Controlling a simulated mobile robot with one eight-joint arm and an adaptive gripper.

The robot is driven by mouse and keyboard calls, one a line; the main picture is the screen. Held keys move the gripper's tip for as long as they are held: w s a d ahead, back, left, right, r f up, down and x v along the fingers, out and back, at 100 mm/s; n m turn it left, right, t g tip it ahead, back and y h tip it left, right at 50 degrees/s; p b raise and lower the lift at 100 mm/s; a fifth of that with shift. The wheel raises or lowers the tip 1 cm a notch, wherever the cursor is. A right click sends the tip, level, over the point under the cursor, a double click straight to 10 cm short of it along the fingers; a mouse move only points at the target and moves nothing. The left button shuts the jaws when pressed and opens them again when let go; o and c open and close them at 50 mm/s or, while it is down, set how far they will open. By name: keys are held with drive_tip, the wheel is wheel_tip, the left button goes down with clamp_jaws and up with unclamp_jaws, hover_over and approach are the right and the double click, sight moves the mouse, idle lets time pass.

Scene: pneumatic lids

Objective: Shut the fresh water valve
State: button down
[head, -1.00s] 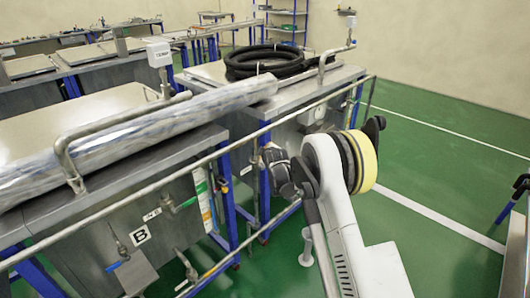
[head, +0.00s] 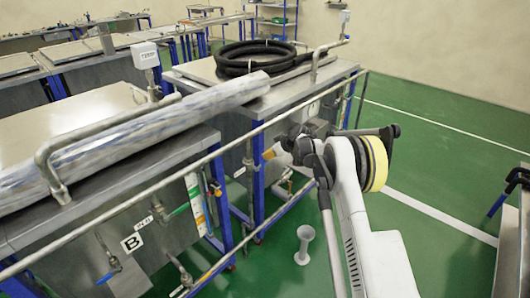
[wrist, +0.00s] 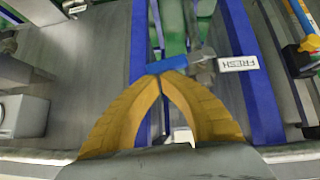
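In the wrist view, the fresh water valve has a blue handle (wrist: 170,65) on a metal body (wrist: 203,60), beside a white label (wrist: 238,63) reading FRESH upside down. The handle lies roughly crosswise, just ahead of my gripper. My gripper (wrist: 159,77) has yellow fingers that converge with their tips together. The tips overlap the handle's near edge in the picture; I cannot tell if they touch it. Nothing shows held between the fingers. In the head view, my gripper (head: 268,153) points left toward the second tank's side; the valve's handle cannot be made out there.
A metal rail (head: 215,155) runs between me and the tanks. The tank marked B (head: 88,248) has its own blue-handled valve (head: 107,277). A black hose coil (head: 255,58) lies on the farther tank. A white flared object (head: 304,245) stands on the floor.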

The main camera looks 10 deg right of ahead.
drive_tip(key=shift+d+f, duration=0.1)
drive_tip(key=shift+f, duration=0.3)
drive_tip(key=shift+w+d+f, duration=0.1)
idle(0.4)
